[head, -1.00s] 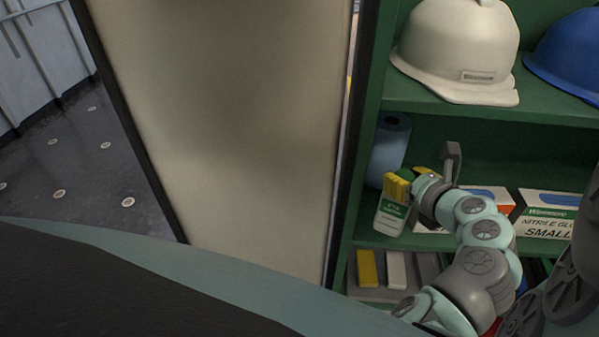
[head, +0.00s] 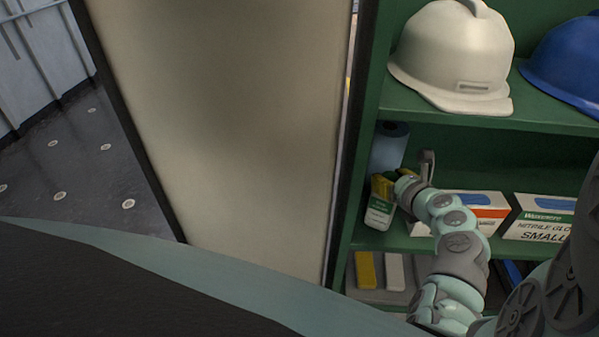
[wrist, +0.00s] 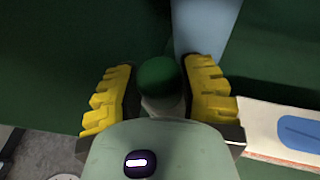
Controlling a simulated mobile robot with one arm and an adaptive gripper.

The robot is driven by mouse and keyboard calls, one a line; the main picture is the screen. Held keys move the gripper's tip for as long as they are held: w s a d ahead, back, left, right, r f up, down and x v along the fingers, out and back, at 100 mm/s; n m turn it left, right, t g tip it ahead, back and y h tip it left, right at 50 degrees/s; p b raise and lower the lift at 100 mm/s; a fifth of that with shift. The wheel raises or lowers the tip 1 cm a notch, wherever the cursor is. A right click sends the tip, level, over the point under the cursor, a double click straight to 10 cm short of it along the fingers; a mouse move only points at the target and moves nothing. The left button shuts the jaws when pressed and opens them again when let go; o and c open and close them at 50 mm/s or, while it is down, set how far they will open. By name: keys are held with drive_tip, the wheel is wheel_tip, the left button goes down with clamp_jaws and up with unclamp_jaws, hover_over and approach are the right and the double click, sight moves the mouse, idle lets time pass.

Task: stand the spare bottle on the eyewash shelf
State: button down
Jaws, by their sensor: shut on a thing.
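The spare bottle (head: 378,214) is white with a green label panel and stands nearly upright at the left end of the middle green shelf (head: 398,241). Its green cap (wrist: 157,72) shows between the yellow fingers in the wrist view. My gripper (head: 383,187) is shut on the bottle's upper part, reaching in from the right. I cannot tell whether the bottle's base touches the shelf board. The fingers and wrist hide part of its upper half.
A blue paper roll (head: 388,147) stands just behind the bottle. Glove boxes (head: 543,219) fill the shelf to the right. A white helmet (head: 452,60) and a blue helmet (head: 567,62) sit above. A beige panel (head: 220,110) stands left of the shelving.

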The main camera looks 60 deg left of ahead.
drive_tip(key=shift+a, duration=0.1)
drive_tip(key=c, duration=0.6)
unclamp_jaws()
drive_tip(key=shift+f, duration=0.1)
